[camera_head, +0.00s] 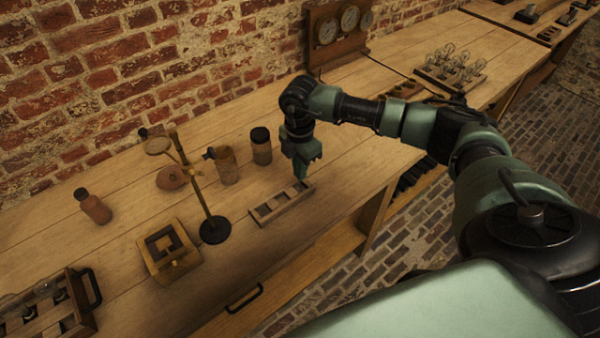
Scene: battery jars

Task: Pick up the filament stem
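My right gripper (301,170) points down over the back right end of a small wooden tray (262,220) with several compartments, near the front of the workbench. My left gripper is not in view.
A brass stand (192,175) with a black base, a square wooden frame (167,250) and several jars, including a black-lidded one (261,147), stand left of the gripper. Glass bulbs in a rack (450,75) stand farther right. A gauge board (338,35) is behind.

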